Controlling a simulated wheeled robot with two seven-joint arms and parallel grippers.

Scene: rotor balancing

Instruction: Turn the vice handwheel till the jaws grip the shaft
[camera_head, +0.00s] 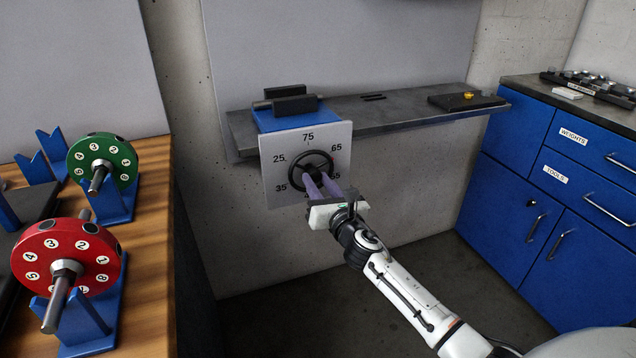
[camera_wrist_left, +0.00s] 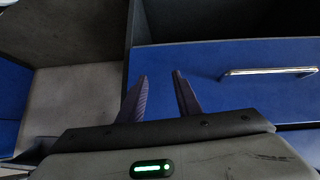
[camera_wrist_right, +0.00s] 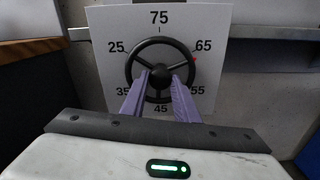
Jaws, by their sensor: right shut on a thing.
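The vice (camera_head: 289,102) has dark jaws on a blue base on the wall shelf. Its black handwheel (camera_head: 318,160) sits in front of a white dial plate (camera_head: 272,188) with numbers from 25 to 75. In the right wrist view, the handwheel (camera_wrist_right: 160,49) carries a red mark at its right rim, just below 65. My right gripper (camera_head: 312,178) is shut on the wheel's hub, its purple fingers reaching in from below.
A wooden table (camera_head: 150,230) at left bears a green rotor (camera_head: 118,150) and a red rotor (camera_head: 98,262) on blue stands. The shelf (camera_head: 400,112) holds a dark tray (camera_head: 445,101) with a yellow piece. A blue cabinet (camera_head: 520,150) stands at right.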

